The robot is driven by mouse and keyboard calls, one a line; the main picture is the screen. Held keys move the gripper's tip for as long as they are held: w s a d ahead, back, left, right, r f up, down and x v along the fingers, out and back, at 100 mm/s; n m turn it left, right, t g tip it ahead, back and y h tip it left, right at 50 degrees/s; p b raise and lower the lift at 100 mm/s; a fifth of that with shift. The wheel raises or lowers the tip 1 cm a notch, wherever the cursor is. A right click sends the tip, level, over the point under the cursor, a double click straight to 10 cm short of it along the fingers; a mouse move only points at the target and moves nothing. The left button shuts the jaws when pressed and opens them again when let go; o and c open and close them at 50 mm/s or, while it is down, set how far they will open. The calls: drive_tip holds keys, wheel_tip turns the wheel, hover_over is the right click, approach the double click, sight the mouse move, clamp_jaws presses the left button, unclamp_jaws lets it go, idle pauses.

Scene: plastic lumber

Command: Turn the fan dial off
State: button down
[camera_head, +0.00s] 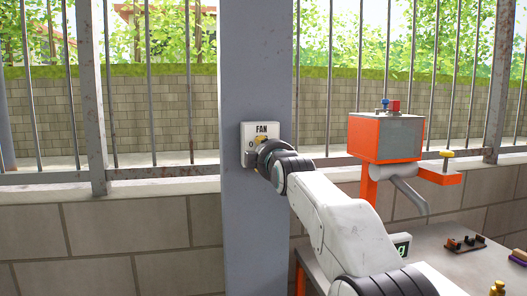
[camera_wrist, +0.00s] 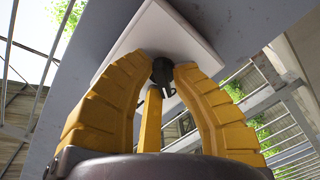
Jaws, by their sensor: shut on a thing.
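The fan dial panel (camera_head: 248,131) is a white plate marked "FAN" with a "0" at its lower left, fixed to a grey post. It also shows in the wrist view (camera_wrist: 180,38). The black dial knob (camera_wrist: 163,70) stands out from the plate between my fingers. My gripper (camera_wrist: 164,75) has yellow ridged fingers, closed around the knob with one fingertip on each side. In the head view my gripper (camera_head: 260,143) covers the lower right of the panel, so the knob and its setting are hidden there.
The grey post (camera_head: 256,230) stands before a low block wall and metal railings (camera_head: 150,90). To the right, an orange and grey machine (camera_head: 385,137) stands by a grey table (camera_head: 455,262) with small tools on it. My white arm reaches in from the lower right.

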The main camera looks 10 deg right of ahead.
drive_tip(key=shift+s+r+n, duration=0.1)
drive_tip(key=shift+r+n, duration=0.35)
drive_tip(key=shift+n, duration=0.05)
drive_tip(key=c, duration=1.5)
unclamp_jaws()
drive_tip(key=o, duration=0.3)
drive_tip(key=shift+f, duration=0.25)
drive_tip(key=shift+s, duration=5.85)
